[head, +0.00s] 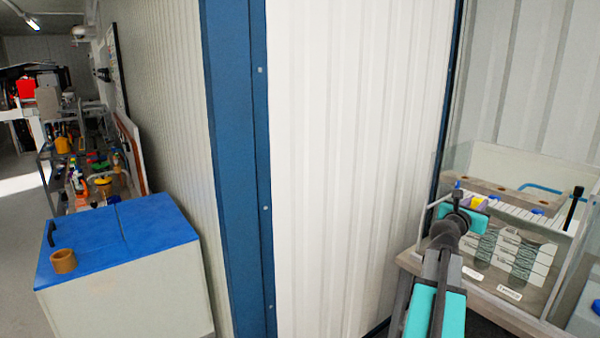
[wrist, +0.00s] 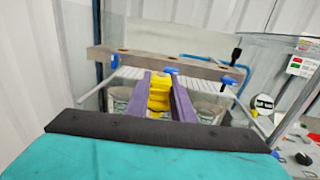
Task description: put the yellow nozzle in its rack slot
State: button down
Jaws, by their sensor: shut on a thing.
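The yellow nozzle (wrist: 158,97) is between the two purple fingers of my gripper (wrist: 160,86), which is shut on it. It also shows small in the head view (head: 477,203), just beyond the teal part of my gripper. The rack (wrist: 130,56) is a grey-brown bar with round holes, running across behind the nozzle in the wrist view. It also shows in the head view (head: 520,198). The nozzle appears in front of the bar and apart from any hole, though the depth gap is hard to judge. The far end of the nozzle is partly hidden by the fingers.
Blue nozzle-like pieces (wrist: 228,81) sit along the rack bar. A white wire grid lies below it, with clear-walled tank sides (head: 480,160) around. A black upright handle (head: 573,208) stands at the right. White-labelled boxes (head: 517,252) lie below.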

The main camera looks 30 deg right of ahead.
jog(key=w+a+f+n+t, duration=0.1)
jog(key=w+a+f, duration=0.4)
jog(key=w+a, duration=0.3)
jog(key=w+a+f+t, duration=0.1)
jog(key=w+a+f, duration=0.45)
jog(key=w, duration=0.35)
jog(key=w+a+f+t, duration=0.1)
jog(key=w+a+f, duration=0.1)
jog(key=w+a, duration=0.35)
jog(key=w+a+f+n+y, duration=0.1)
jog(key=w+a+f, duration=0.1)
jog(key=a, duration=0.6)
jog(key=w+a+f+t, duration=0.1)
jog(key=w+a+f, duration=0.25)
jog(key=a, duration=0.25)
jog(key=a+f+n+t+y, duration=0.1)
jog(key=a+f+n+t, duration=0.1)
jog(key=a, duration=1.9)
jog(key=w+a+f+n+t+y, duration=0.1)
jog(key=a+f+t, duration=0.1)
jog(key=a, duration=1.9)
jog(key=shift+w+a+f+n+y, duration=0.25)
jog(key=shift+a+f+n+y, duration=0.05)
jog(key=shift+a+f+n, duration=0.1)
